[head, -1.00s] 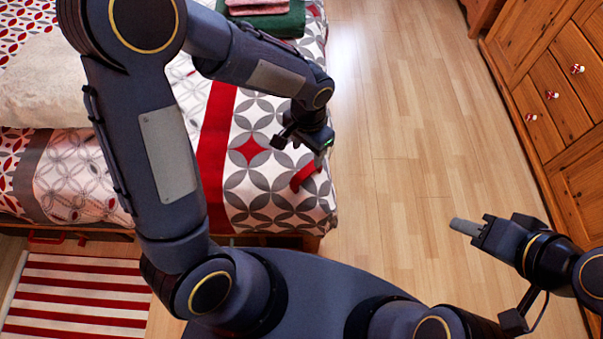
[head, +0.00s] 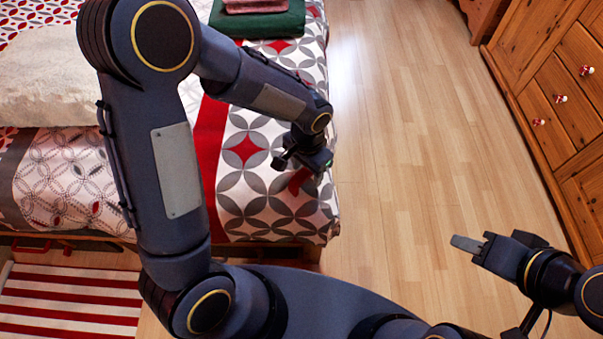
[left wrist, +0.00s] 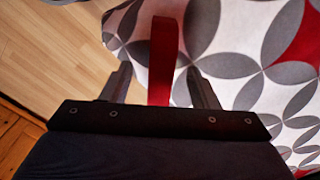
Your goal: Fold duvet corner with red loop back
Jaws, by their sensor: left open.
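The duvet (head: 262,206) lies on the bed, white with grey and red circle patterns and a red stripe. Its red loop (head: 299,181) is at the near right corner, partly hidden by my left gripper in the head view. My left gripper (head: 307,172) is over that corner. In the left wrist view the red loop (left wrist: 164,60) stands between the two open fingers of my left gripper (left wrist: 160,88), apart from both. My right gripper (head: 466,244) is above the floor, away from the bed; whether its fingers are apart is unclear.
A green folded cloth (head: 258,19) with a pink one (head: 256,4) lies at the bed's far end. A pale fleecy throw (head: 45,75) covers the left. A wooden cabinet (head: 556,90) stands at right. The wooden floor (head: 400,130) between is clear. A striped rug (head: 70,300) lies in front.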

